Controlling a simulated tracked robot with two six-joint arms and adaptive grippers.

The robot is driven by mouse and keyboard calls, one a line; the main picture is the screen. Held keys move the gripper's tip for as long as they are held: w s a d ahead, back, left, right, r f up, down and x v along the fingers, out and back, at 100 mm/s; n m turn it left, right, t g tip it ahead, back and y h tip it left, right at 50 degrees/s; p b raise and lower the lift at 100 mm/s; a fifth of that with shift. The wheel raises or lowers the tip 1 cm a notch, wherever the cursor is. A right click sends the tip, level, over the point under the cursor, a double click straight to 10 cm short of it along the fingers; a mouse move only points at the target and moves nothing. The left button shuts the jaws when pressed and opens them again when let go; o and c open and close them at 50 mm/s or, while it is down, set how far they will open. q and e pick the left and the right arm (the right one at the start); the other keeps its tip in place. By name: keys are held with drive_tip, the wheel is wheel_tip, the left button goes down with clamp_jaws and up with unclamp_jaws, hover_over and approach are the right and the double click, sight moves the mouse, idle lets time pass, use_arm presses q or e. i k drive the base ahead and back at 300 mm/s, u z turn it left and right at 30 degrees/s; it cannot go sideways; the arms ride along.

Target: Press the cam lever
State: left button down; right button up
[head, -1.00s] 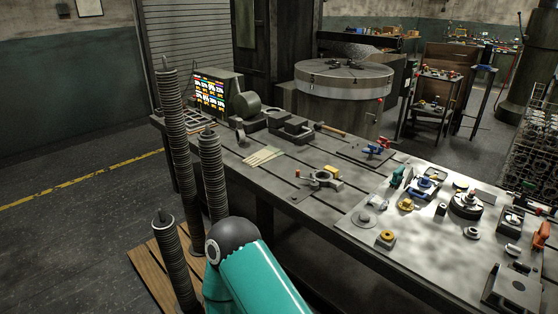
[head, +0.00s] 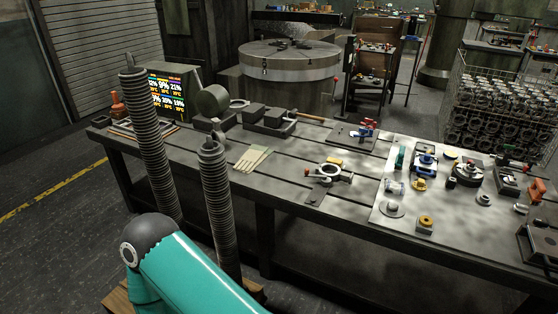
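A small fixture with a ring-shaped grey casting (head: 332,172) sits mid-bench, with a short lever ending in a red knob (head: 307,171) at its left side. A blue and red clamp-like device (head: 367,128) stands on a dark plate behind it. I cannot tell for sure which of these bears the cam lever, or whether a lever is pressed. One of my teal arm links shows at the lower left, well short of the fixture. Neither of my grippers is in view.
The long steel bench (head: 285,207) holds a pale plate (head: 450,226) with several castings and tools at right. A lit display (head: 166,96) and tall ribbed columns (head: 216,200) stand at left. A wire crate of castings (head: 494,112) is behind.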

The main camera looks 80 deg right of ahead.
sight(326, 180)
drive_tip(key=u, duration=0.2)
drive_tip(key=i, duration=0.85)
drive_tip(key=z, duration=1.65)
drive_tip(key=i, duration=0.15)
drive_tip(key=z, duration=2)
drive_tip(key=k, duration=0.65)
drive_tip(key=z, duration=0.35)
drive_tip(key=i, duration=1.45)
drive_tip(key=u, duration=0.1)
